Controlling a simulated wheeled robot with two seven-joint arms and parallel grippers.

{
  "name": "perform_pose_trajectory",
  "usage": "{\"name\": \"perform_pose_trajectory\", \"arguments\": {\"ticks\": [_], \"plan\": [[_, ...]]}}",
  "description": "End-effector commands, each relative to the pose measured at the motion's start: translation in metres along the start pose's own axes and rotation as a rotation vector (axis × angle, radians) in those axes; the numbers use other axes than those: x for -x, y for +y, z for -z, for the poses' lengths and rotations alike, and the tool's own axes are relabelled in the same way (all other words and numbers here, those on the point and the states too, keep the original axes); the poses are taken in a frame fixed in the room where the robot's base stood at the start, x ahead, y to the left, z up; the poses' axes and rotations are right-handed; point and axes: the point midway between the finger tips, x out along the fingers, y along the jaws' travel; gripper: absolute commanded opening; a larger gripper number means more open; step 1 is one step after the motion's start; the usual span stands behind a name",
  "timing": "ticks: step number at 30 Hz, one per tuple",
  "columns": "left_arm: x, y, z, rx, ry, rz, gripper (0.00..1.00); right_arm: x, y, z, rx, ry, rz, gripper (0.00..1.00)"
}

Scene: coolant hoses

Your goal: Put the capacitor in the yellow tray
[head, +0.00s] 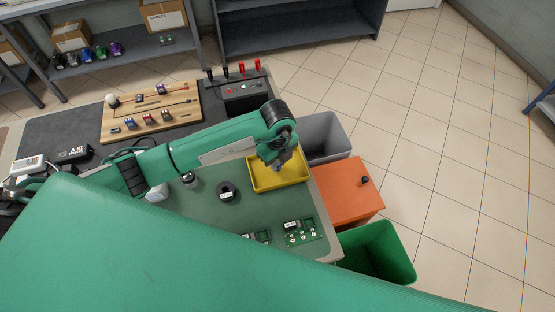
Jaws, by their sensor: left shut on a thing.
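The yellow tray (262,184) sits at the right side of the green work mat. My left gripper (280,162) points down over the tray, reached across by its arm from the left. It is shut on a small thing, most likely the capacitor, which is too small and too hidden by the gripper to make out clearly. I cannot tell how high it is above the tray floor. My right gripper is out of view.
A grey bin (328,128), an orange box (345,190) and a green bin (385,248) stand along the table's right edge. Circuit boards (301,232) and a dark roll (227,191) lie on the mat (205,215). A wooden board (175,100) is behind the arm.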

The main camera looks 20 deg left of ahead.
Motion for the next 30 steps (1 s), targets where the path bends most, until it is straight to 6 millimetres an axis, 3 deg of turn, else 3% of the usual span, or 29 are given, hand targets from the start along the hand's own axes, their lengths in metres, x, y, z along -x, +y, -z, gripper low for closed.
{"name": "perform_pose_trajectory", "arguments": {"ticks": [12,13,16,25,30], "plan": [[-0.008,0.0,0.0,0.0,0.0,0.001,0.0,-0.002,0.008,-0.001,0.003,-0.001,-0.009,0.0],[-0.008,0.0,0.0,0.0,0.0,0.001,0.19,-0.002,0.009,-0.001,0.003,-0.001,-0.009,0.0],[-0.007,0.0,0.0,0.0,0.0,0.001,0.39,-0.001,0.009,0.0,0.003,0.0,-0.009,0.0],[-0.005,0.0,0.0,0.0,0.0,0.001,0.39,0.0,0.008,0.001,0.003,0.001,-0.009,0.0],[0.008,-0.001,-0.001,-0.001,0.0,0.005,0.39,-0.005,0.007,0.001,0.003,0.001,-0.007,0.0]]}}
